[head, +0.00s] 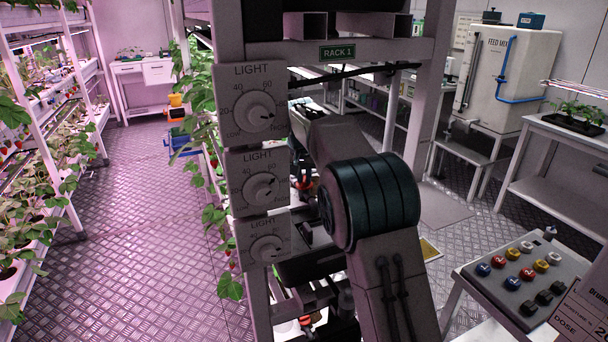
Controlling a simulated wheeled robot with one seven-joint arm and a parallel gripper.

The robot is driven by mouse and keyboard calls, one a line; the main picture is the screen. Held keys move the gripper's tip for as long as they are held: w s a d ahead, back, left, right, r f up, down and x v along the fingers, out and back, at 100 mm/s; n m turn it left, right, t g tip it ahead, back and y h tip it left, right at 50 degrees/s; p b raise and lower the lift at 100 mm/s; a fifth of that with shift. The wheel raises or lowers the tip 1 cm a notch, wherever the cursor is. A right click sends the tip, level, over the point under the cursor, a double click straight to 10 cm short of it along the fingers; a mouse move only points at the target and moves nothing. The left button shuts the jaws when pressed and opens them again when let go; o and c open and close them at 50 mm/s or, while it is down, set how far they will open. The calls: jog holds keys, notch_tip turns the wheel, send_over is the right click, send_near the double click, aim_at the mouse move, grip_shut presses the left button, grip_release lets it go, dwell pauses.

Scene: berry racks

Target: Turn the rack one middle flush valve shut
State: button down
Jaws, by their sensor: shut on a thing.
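The rack one frame stands in the middle of the head view, with a green RACK 1 sign (338,53) on its top beam. My own arm crosses in front of it and hides much of its inside. The middle flush valve cannot be made out. A small orange-red part (303,183) shows in the gap left of my arm, but I cannot tell if it belongs to a valve. I cannot make out my gripper's fingers, which seem to be behind the arm and the rack post.
Three LIGHT dials, top (254,112), middle (258,188) and bottom (267,248), line the rack's left post. A button panel (475,278) stands at lower right. A FEED MIX tank (508,75) stands behind. The left aisle floor (150,220) is clear beside plant shelves.

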jog(key=c, duration=1.5)
grip_release()
jog(key=shift+o, duration=0.2)
jog(key=v, duration=0.7)
jog(key=shift+r, duration=0.25)
jog(key=shift+s, duration=0.1)
